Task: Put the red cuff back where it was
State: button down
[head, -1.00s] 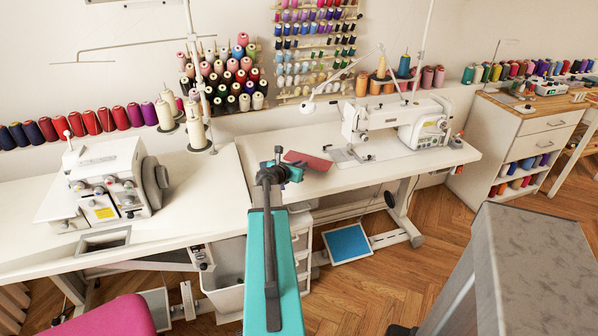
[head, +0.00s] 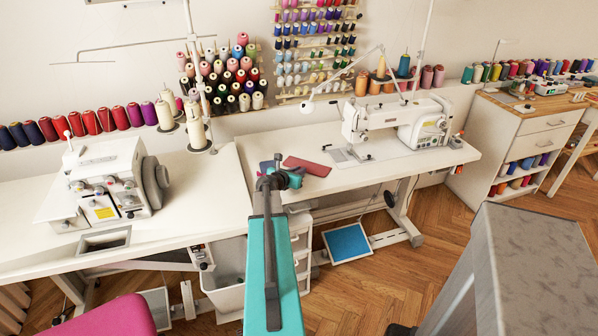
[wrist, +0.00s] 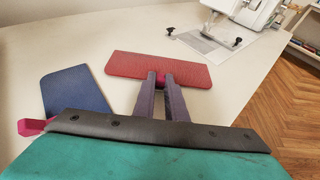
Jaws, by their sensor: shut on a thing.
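The red cuff (wrist: 160,68) is a flat red panel in the upper middle of the wrist view. In the head view the red cuff (head: 308,166) is at the left end of the white sewing table, behind my teal wrist. I cannot tell whether it touches the tabletop. A dark blue panel (wrist: 77,92) lies to its left, apart from it, partly hidden by my gripper body.
The white sewing machine (head: 398,122) stands to the right on the same table (head: 400,168). Another machine (head: 108,180) stands on the left table. Thread spools line the wall behind.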

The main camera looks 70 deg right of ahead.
jog(key=shift+f, duration=0.1)
jog(key=c, duration=1.8)
grip_release()
jog(key=shift+a, duration=0.1)
jog(key=shift+b+v, duration=0.6)
jog(key=shift+v, duration=5.35)
